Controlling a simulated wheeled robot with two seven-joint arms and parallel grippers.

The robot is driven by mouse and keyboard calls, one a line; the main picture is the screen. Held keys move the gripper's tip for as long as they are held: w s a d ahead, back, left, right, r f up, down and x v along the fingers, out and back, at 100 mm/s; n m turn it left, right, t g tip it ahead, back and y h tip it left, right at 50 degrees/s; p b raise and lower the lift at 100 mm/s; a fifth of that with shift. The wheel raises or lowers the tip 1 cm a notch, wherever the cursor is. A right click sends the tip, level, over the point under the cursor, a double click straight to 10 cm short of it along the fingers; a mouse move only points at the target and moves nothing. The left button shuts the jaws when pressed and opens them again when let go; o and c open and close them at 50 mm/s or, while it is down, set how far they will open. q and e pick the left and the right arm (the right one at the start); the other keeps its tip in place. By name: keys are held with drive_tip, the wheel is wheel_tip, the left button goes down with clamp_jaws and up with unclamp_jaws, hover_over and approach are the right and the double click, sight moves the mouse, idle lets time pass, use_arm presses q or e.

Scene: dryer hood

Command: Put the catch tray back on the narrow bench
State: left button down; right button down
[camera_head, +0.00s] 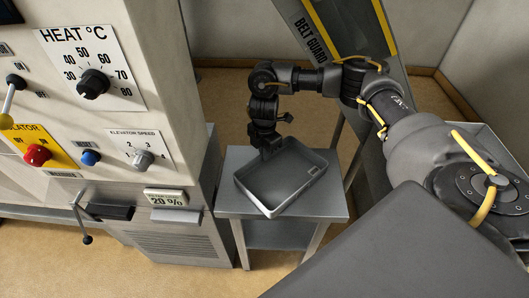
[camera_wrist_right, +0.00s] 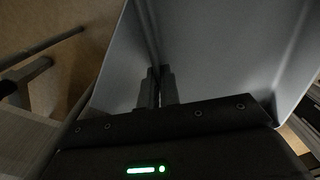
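The catch tray (camera_head: 284,182) is a grey, shallow, open rectangular tray. It sits at an angle over the top of the narrow bench (camera_head: 331,207), with its near corner at the bench's front edge. Whether it rests flat or is slightly raised I cannot tell. My right gripper (camera_head: 268,150) points down at the tray's far-left rim. In the right wrist view my right gripper's fingers (camera_wrist_right: 160,88) are close together on the tray wall, and the tray (camera_wrist_right: 225,50) fills much of the picture. My left gripper is out of view.
The machine's control panel (camera_head: 95,80) with knobs and a lever stands left of the bench. A belt guard (camera_head: 318,35) on a sloping frame rises behind and to the right. A lower shelf (camera_head: 280,236) shows under the bench top. Bare bench top shows at the right.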

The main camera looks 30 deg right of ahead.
drive_tip(key=shift+r, duration=0.1)
drive_tip(key=c, duration=1.6)
unclamp_jaws()
drive_tip(key=shift+r, duration=0.4)
wheel_tip(320, 180, up, 11)
drive_tip(key=shift+r+p, duration=0.1)
drive_tip(key=shift+p, duration=0.35)
